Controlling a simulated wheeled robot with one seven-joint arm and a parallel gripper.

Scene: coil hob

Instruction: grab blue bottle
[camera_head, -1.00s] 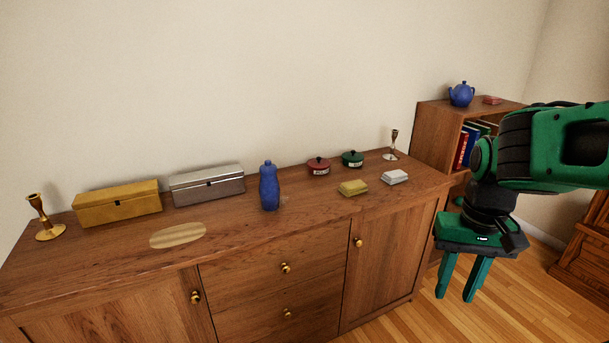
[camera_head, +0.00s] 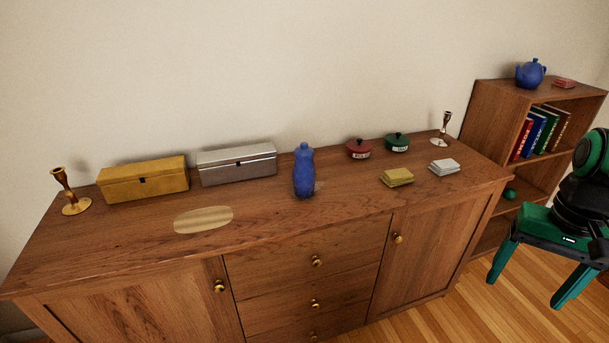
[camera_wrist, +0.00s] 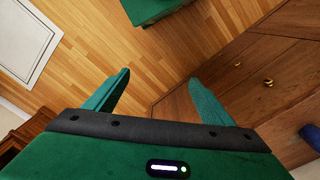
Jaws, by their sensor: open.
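The blue bottle (camera_head: 304,172) stands upright on the wooden sideboard (camera_head: 110,240), right of the silver box, in the head view. A blue thing at the right edge of the wrist view (camera_wrist: 310,136) may be the bottle, but it is cut off. My gripper (camera_head: 523,292) is at the lower right of the head view, in front of the sideboard's right end and well apart from the bottle. Its two green fingers are spread, with nothing between them; they also show in the wrist view (camera_wrist: 158,92).
On the sideboard are a gold box (camera_head: 143,182), a silver box (camera_head: 237,166), red (camera_head: 359,149) and green (camera_head: 397,143) lidded pots, two card stacks (camera_head: 397,178) and two candlesticks (camera_head: 70,196). A bookshelf (camera_head: 492,115) with a blue teapot (camera_head: 530,74) stands at right. Wooden floor is clear.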

